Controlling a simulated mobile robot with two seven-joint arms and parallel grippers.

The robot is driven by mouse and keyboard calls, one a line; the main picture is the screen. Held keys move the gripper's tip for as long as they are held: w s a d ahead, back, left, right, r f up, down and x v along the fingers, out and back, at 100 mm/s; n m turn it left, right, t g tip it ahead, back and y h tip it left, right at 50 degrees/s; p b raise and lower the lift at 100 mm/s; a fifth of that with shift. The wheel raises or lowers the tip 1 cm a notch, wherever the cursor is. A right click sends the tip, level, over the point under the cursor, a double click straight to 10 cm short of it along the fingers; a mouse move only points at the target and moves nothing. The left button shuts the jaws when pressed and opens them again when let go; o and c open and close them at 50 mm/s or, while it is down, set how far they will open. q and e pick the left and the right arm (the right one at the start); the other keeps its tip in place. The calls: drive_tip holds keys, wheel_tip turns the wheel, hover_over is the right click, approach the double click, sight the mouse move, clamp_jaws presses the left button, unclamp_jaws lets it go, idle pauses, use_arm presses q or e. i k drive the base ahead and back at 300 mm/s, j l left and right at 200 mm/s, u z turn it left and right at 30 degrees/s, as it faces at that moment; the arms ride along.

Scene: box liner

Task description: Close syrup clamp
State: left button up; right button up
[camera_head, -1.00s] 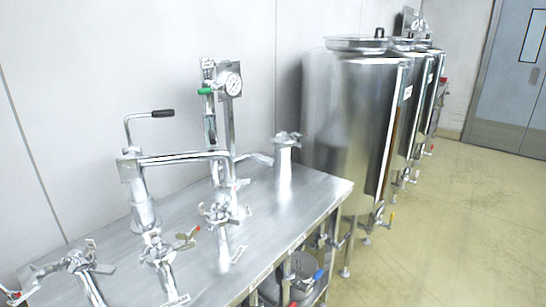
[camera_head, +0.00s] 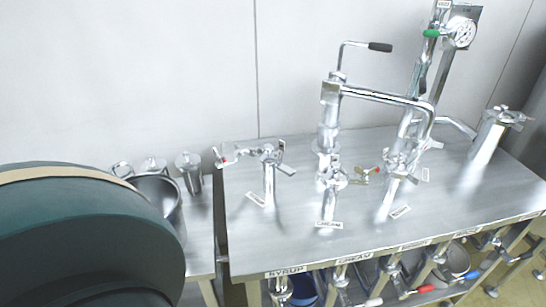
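A steel pipe with a clamp (camera_head: 270,157) rises from the left end of the steel table. The clamp's arms stick out at its top, and a red-tipped lever points left. A small label lies at its foot, too small to read. A label reading SYRUP (camera_head: 286,271) is on the table's front edge, with a valve fitting (camera_head: 281,290) below it. I cannot tell whether the clamp is open or shut. Neither of my grippers is in view.
Two similar pipes with clamps, the middle one (camera_head: 330,180) and the right one (camera_head: 397,165), stand on the table (camera_head: 450,205). A pot (camera_head: 160,195) is at left. The lower left is blocked close to the camera.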

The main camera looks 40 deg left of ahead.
sight(240, 152)
drive_tip(key=u, duration=1.3)
drive_tip(key=j+z, duration=0.25)
drive_tip(key=z, duration=0.15)
drive_tip(key=j+z, duration=0.4)
drive_tip(key=l, duration=0.1)
